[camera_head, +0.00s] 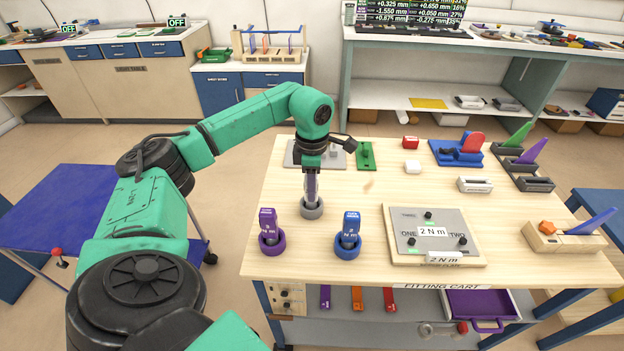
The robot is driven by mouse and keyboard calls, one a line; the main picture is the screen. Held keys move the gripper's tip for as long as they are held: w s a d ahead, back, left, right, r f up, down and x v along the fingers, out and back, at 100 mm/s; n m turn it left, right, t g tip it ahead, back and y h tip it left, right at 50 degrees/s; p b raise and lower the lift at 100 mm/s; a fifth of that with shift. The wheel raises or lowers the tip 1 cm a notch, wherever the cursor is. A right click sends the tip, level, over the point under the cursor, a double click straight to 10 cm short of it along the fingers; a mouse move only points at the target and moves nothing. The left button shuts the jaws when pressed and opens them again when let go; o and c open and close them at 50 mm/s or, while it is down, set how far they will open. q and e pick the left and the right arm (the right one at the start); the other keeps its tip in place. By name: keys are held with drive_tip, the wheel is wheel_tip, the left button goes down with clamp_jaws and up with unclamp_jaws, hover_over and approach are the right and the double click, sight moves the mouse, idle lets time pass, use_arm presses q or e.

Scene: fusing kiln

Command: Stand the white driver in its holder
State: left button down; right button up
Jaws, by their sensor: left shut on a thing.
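My left gripper (312,182) points straight down over the light grey ring-shaped holder (312,209), near the left part of the cart's wooden top. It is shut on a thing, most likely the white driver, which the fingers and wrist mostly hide. The lower end of the fingers appears in line with the holder's opening. I cannot tell whether the driver's tip is inside the holder. My right gripper is not in view.
A purple driver (268,221) stands in a purple holder (271,243), and a blue driver (351,222) in a blue holder (347,244), both close in front. A grey plate on a wooden board (398,258) lies to the right. Small blocks and stands fill the back right.

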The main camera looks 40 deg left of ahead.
use_arm(q)
drive_tip(key=shift+f, duration=0.25)
drive_tip(key=c, duration=0.5)
unclamp_jaws()
drive_tip(key=shift+r, duration=0.1)
wheel_tip(320, 180, up, 8)
drive_tip(key=shift+r+b, duration=0.25)
drive_tip(key=shift+b, duration=0.15)
wheel_tip(320, 180, up, 6)
drive_tip(key=shift+p, duration=1.2)
